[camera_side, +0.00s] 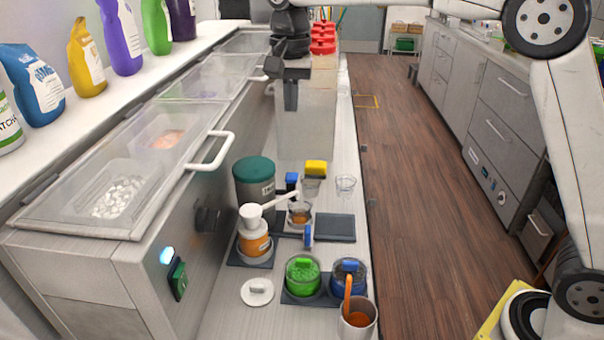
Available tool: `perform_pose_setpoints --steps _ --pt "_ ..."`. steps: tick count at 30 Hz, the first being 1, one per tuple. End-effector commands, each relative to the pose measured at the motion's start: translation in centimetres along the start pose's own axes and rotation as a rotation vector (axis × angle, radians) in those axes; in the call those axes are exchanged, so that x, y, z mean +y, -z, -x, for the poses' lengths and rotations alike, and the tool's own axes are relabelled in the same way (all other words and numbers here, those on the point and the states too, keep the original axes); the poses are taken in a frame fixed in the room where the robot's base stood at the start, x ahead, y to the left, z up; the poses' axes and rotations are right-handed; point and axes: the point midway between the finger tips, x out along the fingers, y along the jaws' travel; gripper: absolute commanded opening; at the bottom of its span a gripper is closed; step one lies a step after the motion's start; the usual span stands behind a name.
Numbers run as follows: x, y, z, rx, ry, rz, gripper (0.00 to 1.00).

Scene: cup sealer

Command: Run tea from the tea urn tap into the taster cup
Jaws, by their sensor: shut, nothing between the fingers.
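My gripper (291,104) is dark, points down and is shut with nothing in it. It hangs in front of a tall pale box-shaped unit (318,105), above the counter. I cannot tell whether this unit is the tea urn, and no tap is clear. A dark canister with a green lid (254,170) stands below on the counter. A small glass with brown contents (300,213) stands by the pump bottle. I cannot tell which is the taster cup.
The lidded topping bins (120,190) line the left.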

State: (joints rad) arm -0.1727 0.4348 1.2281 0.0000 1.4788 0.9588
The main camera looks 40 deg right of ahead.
Motion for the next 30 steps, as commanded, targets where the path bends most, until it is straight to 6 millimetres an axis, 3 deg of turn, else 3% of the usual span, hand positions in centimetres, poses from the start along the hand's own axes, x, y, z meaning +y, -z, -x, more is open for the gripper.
perform_pose_setpoints --steps 17,30 --pt "0.0 0.0 -0.9 -0.001 -0.002 0.000 0.00" --pt "0.0 0.0 -6.6 -0.002 -0.002 0.000 0.00"
